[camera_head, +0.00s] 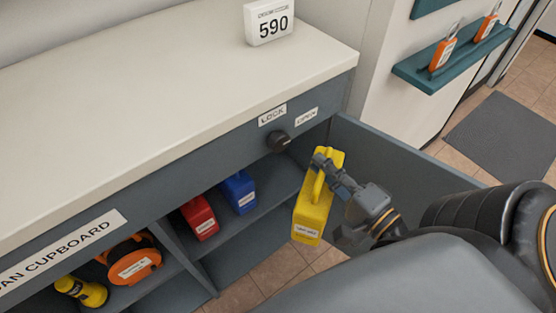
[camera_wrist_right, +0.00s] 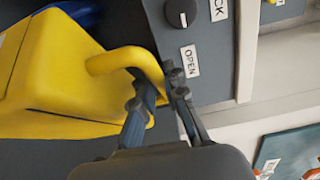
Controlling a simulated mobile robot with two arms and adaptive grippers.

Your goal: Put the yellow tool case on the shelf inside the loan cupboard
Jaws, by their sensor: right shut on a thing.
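The yellow tool case (camera_head: 312,212) hangs upright in front of the open loan cupboard (camera_head: 90,222), near its right end. My right gripper (camera_head: 322,160) is shut on the case's top handle. In the right wrist view the yellow case (camera_wrist_right: 60,85) fills the left side, and the right gripper's fingers (camera_wrist_right: 155,95) are at its looped handle. The shelf (camera_head: 265,205) inside the cupboard holds a red case (camera_head: 199,218) and a blue case (camera_head: 239,192). Shelf room to the right of the blue case shows partly behind the yellow case. My left gripper is not in view.
An orange reel (camera_head: 133,260) and a yellow torch-like item (camera_head: 82,291) sit in the left compartment, beyond a divider. A black knob (camera_head: 279,141) sits below the LOCK and OPEN labels. The open door (camera_head: 390,155) stands at the right. A white 590 sign (camera_head: 268,22) stands on the countertop.

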